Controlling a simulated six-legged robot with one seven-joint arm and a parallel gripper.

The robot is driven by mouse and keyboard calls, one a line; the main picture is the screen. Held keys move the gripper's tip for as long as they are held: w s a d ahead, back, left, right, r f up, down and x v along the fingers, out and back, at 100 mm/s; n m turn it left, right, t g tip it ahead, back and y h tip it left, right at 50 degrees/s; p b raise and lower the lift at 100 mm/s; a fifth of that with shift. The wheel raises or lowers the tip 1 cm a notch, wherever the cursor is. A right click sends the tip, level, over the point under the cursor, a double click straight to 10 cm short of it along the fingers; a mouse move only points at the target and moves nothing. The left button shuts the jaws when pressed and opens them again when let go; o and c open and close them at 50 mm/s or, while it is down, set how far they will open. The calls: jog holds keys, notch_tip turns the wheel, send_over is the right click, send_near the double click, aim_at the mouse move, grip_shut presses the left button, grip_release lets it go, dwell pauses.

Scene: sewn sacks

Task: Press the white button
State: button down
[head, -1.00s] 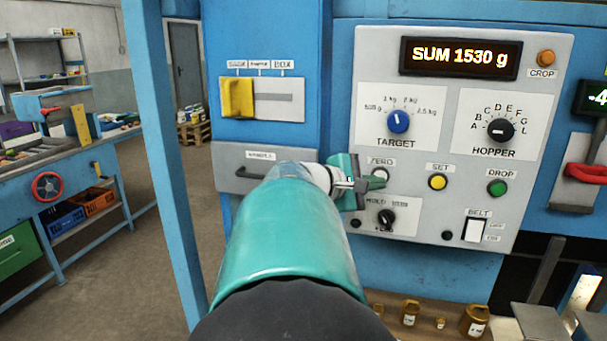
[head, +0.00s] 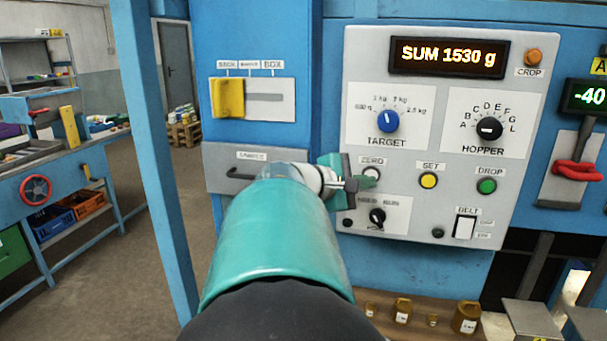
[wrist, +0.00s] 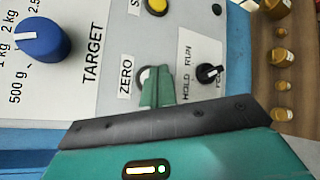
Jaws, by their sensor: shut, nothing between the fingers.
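The white button (head: 371,172) sits under the ZERO label on the grey control panel (head: 520,215). In the head view it is partly hidden behind my gripper's fingers. In the wrist view a pale edge of the white button (wrist: 143,76) shows beside the fingertips, and the rest is covered. My gripper (head: 370,182) is shut and empty, with its teal fingers pointing at the button. The fingertips (wrist: 158,72) overlap the button in the wrist view. I cannot tell whether they touch it.
The yellow SET button (head: 428,180) and green DROP button (head: 487,186) lie to the right. A black HOLD/RUN knob (head: 377,216) is just below, and the blue TARGET knob (head: 388,121) is above. The display (head: 449,56) reads SUM 1530 g.

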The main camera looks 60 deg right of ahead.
jog(key=shift+d, duration=0.1)
dwell(0.6)
jog(key=shift+w+d, duration=0.1)
jog(key=shift+d, duration=0.2)
jog(key=shift+w+d, duration=0.1)
jog(key=shift+d, duration=0.3)
dwell(0.6)
dwell(0.3)
jog(key=shift+s+a, duration=0.2)
jog(key=shift+a, duration=0.6)
jog(key=shift+s+a, duration=0.2)
jog(key=shift+a, duration=0.6)
jog(key=shift+s+a, duration=0.15)
jog(key=shift+a, duration=0.7)
jog(key=shift+s+a, duration=0.2)
jog(key=shift+a, duration=0.6)
